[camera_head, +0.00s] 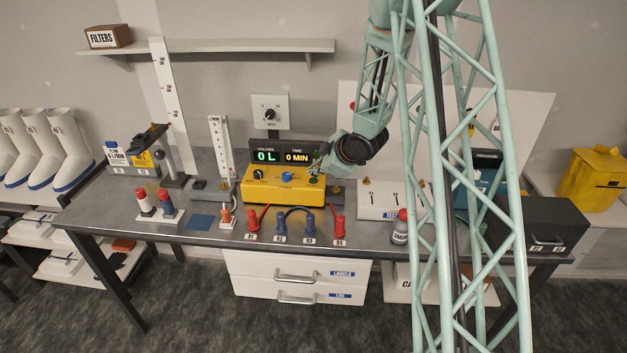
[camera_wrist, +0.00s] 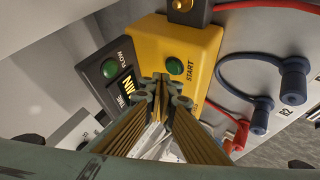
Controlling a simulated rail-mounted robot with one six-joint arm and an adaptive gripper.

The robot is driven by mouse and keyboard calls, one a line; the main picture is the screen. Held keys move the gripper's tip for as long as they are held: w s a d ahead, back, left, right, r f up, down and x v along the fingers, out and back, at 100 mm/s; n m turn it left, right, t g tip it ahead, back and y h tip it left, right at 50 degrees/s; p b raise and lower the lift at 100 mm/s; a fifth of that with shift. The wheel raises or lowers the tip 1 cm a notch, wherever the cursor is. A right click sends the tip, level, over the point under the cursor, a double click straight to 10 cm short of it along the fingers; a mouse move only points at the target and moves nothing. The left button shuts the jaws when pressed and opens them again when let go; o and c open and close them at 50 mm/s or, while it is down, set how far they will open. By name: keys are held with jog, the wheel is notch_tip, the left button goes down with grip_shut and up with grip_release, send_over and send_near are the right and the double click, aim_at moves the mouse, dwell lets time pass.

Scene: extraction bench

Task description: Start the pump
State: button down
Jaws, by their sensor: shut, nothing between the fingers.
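The yellow pump box (camera_head: 268,198) stands in the middle of the bench, with a dark display panel reading "0 L" and "0 MIN" behind it. A black knob (camera_head: 258,173), a blue knob (camera_head: 287,176) and a green button (camera_head: 314,180) are on its top face. In the wrist view the green button (camera_wrist: 175,66) is beside the label START. A green FLOW light (camera_wrist: 109,68) is on the dark panel. My gripper (camera_wrist: 166,84) is shut and empty, with its tips over the yellow face close to the START button. I cannot tell whether they touch it.
Red and blue plugs with cables (camera_head: 281,227) stand along the bench front before the pump. A white box with switches (camera_head: 385,200) is to the right. A white scale stand (camera_head: 219,145) is to the left. A dial (camera_head: 270,113) is on the wall behind.

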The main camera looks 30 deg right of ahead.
aim_at(313, 180)
jog(key=shift+f+b, duration=0.85)
dwell(1.6)
jog(key=shift+r, duration=0.15)
dwell(0.3)
jog(key=shift+r+p, duration=0.55)
jog(key=shift+r, duration=0.15)
jog(key=shift+r+p, duration=1.75)
jog(key=shift+r, duration=0.75)
